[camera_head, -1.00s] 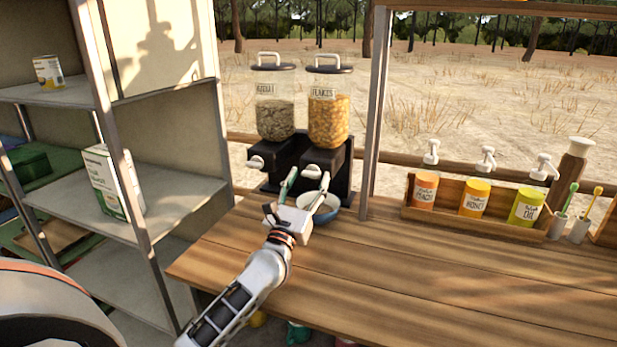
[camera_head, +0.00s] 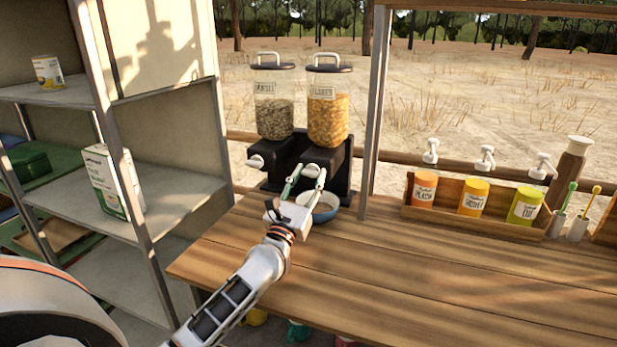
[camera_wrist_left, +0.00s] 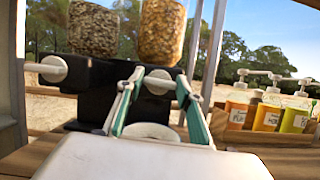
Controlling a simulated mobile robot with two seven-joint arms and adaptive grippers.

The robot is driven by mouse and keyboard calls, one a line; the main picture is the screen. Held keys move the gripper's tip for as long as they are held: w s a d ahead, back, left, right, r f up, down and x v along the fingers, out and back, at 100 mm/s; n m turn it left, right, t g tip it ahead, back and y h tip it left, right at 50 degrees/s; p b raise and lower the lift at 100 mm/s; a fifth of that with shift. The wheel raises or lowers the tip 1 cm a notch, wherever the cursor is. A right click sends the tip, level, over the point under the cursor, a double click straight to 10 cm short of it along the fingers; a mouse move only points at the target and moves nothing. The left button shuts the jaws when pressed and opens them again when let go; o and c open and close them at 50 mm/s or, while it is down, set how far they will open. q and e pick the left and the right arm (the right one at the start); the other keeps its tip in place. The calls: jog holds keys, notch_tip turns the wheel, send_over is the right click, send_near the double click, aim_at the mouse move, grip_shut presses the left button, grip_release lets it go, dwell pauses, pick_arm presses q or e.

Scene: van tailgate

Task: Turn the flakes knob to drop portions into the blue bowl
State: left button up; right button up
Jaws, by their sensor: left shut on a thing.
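The flakes dispenser (camera_head: 328,122) is the right one of two clear canisters, filled with orange flakes. Its white knob (camera_head: 311,170) sticks out at the front of the black base. My left gripper (camera_head: 306,178) is shut on this knob, with one green-lined finger on each side. In the left wrist view the knob (camera_wrist_left: 158,82) shows between the two fingertips (camera_wrist_left: 158,86). The blue bowl (camera_head: 327,214) stands on the counter below the dispenser, partly hidden by my gripper. What it holds is hard to make out. My right gripper is not in view.
A muesli dispenser (camera_head: 274,117) with its own white knob (camera_head: 255,162) stands close on the left. A wooden rack (camera_head: 470,226) with pump bottles is at the right. A metal post (camera_head: 375,110) rises beside the dispensers. The wooden counter (camera_head: 430,280) is clear in front.

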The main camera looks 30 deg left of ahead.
pick_arm(q)
jog(key=m+h, duration=0.1)
jog(key=m, duration=0.1)
jog(key=m+h+p, duration=0.1)
jog(key=m, duration=0.1)
jog(key=m+h+p, duration=0.1)
jog(key=shift+r+m, duration=0.25)
jog(key=shift+m, duration=0.15)
jog(key=m+h+p, duration=0.2)
jog(key=m, duration=0.1)
jog(key=shift+a+m, duration=0.1)
jog(key=shift+m, duration=0.3)
jog(key=m+g+h+p, duration=0.1)
jog(key=m+p, duration=0.2)
jog(key=m+g+h+p, duration=0.1)
jog(key=m+p, duration=0.2)
jog(key=m, duration=0.1)
jog(key=shift+m+g+p, duration=0.3)
jog(key=shift+p, duration=0.05)
jog(key=shift+m, duration=0.4)
jog(key=shift+f+m+g+h+p, duration=0.1)
jog(key=shift+m+g+h+p, duration=0.3)
jog(key=shift+m, duration=0.3)
jog(key=shift+m+g, duration=0.4)
jog(key=shift+m, duration=0.5)
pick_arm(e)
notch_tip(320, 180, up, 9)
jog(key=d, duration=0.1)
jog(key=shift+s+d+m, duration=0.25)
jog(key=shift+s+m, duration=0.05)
